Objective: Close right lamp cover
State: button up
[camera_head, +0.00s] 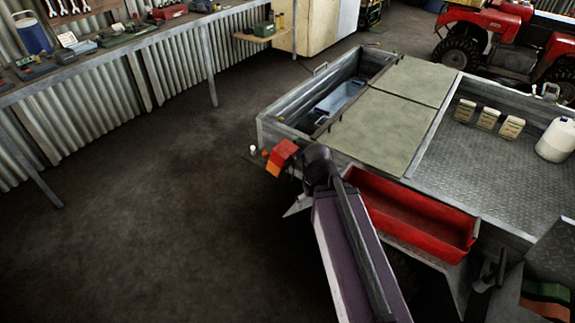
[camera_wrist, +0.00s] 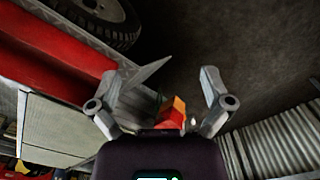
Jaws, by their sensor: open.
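An orange and red lamp cover (camera_head: 282,157) sticks out at the near left corner of the trailer in the head view, tilted. A small white bulb (camera_head: 252,149) and a small orange one (camera_head: 264,153) show just left of it, apart from the cover. In the wrist view the cover (camera_wrist: 174,113) lies between the fingers, low in the picture, with a white bulb (camera_wrist: 193,122) to its right. My gripper (camera_wrist: 160,82) is open, its fingers spread either side of the cover; I see no contact. In the head view my wrist hides the fingers.
The trailer (camera_head: 490,148) carries tan lids (camera_head: 385,130), several beige cans and a white tank (camera_head: 556,140). An open red box (camera_head: 415,218) lies right of my arm. A grey pointed plate (camera_wrist: 145,76) is close to the left finger. The floor to the left is clear.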

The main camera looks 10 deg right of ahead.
jog(key=shift+w+f, duration=0.1)
jog(key=shift+f, duration=0.1)
jog(key=c, duration=0.7)
jog(key=shift+w+f+m+t+b, duration=0.3)
jog(key=shift+w+f+b, duration=0.45)
jog(key=shift+b, duration=0.25)
grip_shut()
jog(key=w+f+m+t+b, duration=1)
jog(key=w+b, duration=0.5)
jog(key=b, duration=0.8)
jog(key=w+f+m+t+b, duration=0.9)
jog(key=w+f+b, duration=0.5)
jog(key=b, duration=0.9)
jog(key=shift+w+m+t+h+b, duration=0.3)
jog(key=shift+w+m+t+h, duration=0.1)
jog(key=shift+m, duration=0.2)
jog(key=shift+d, duration=0.1)
